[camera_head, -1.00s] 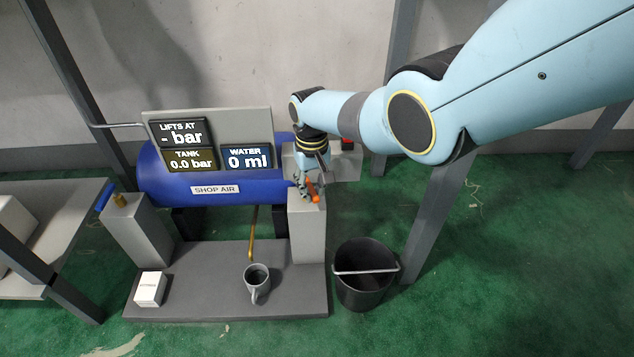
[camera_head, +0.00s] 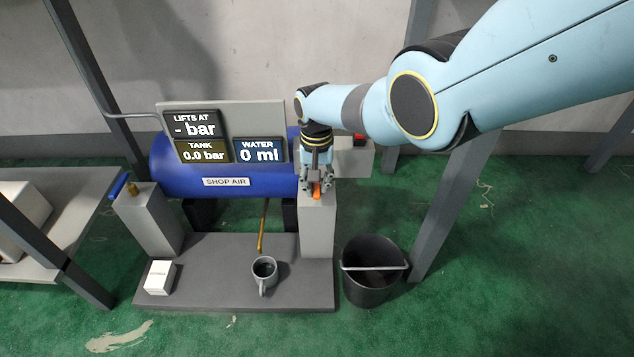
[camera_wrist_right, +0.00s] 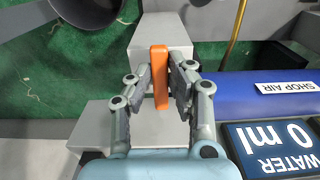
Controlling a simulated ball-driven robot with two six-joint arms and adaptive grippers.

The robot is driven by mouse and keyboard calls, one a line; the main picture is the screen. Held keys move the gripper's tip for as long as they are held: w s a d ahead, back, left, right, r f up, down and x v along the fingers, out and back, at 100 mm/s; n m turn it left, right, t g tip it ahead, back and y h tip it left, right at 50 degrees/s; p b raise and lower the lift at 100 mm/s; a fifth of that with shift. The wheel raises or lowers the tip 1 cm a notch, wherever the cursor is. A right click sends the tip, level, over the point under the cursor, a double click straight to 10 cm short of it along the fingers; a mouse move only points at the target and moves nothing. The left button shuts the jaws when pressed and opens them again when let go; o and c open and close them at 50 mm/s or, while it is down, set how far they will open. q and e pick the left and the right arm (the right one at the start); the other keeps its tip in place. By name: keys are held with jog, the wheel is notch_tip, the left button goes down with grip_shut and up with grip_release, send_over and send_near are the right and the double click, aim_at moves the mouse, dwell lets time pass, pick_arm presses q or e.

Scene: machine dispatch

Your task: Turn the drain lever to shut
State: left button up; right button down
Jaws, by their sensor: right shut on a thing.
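The orange drain lever (camera_head: 317,190) sits on top of the grey post (camera_head: 318,228) at the right end of the blue tank. My right gripper (camera_head: 317,186) reaches down over it from above and is shut on the lever. In the right wrist view the orange lever (camera_wrist_right: 160,78) stands between the two fingers (camera_wrist_right: 160,85), over the grey block. The lever's pivot is hidden. The left gripper is not in view.
The blue tank (camera_head: 180,172) carries panels reading "0.0 bar" and "0 ml". A grey mug (camera_head: 264,272) and a white box (camera_head: 160,277) stand on the dark base plate (camera_head: 215,297). A blue-handled valve (camera_head: 119,186) is at left. A black bucket (camera_head: 375,283) stands right.

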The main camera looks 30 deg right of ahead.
aim_at(317, 188)
jog(key=c, duration=1.2)
grip_release()
jog(key=shift+c, duration=0.2)
jog(key=shift+r, duration=0.1)
notch_tip(317, 188, up, 12)
jog(key=shift+f, duration=0.2)
